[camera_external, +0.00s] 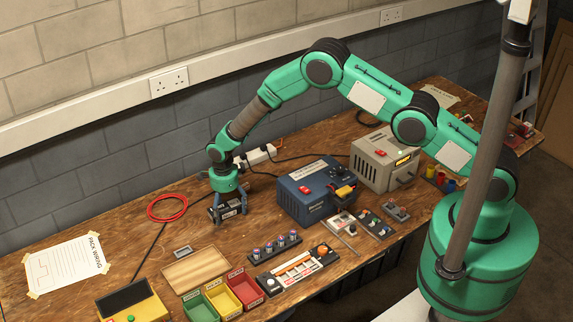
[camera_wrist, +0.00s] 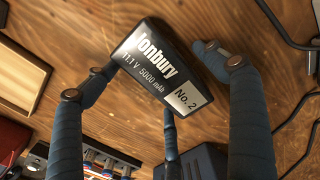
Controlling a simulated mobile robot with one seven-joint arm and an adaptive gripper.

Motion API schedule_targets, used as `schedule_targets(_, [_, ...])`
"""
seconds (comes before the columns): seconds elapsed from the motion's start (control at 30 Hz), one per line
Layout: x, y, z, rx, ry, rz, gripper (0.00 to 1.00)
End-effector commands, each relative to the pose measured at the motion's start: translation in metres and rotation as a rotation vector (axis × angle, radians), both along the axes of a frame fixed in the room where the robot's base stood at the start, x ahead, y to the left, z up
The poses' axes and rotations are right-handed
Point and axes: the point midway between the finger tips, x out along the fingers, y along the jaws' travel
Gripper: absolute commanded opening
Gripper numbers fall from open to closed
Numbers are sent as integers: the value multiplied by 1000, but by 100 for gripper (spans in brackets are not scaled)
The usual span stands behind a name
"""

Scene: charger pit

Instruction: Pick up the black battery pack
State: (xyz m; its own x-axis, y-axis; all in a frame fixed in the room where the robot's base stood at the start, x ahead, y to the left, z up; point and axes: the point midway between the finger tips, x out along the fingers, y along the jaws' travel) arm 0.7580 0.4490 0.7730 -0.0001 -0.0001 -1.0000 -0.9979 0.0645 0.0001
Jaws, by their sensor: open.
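The black battery pack (camera_wrist: 155,65), labelled "Ionbury 11.1 V 5000 mAh No. 2", lies on the wooden bench below my gripper. In the external view the pack (camera_external: 221,214) shows partly, behind my fingers. My gripper (camera_wrist: 155,72) is open, with one blue-grey finger on the pack's left, one on its right and a third near its lower edge in the wrist view. In the external view my gripper (camera_external: 229,205) points down at the pack. I cannot tell whether any finger touches it.
A blue power unit (camera_external: 317,192) stands close on the right, with a grey unit (camera_external: 384,158) beyond. A red cable coil (camera_external: 167,207) lies to the left. A black cable runs nearby.

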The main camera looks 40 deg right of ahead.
Motion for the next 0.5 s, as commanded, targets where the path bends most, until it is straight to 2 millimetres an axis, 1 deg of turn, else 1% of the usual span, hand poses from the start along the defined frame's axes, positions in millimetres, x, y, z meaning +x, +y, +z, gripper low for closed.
schedule_targets(0.03, [0, 0, 0, 0, 0, 0, 80])
schedule_targets(0.33, [0, 0, 0, 0, 0, 0, 21])
schedule_targets(0.37, [1, 0, 1, 1, -1, 0, 19])
schedule_targets(0.5, [1, 0, 1, 1, -1, 0, 18])
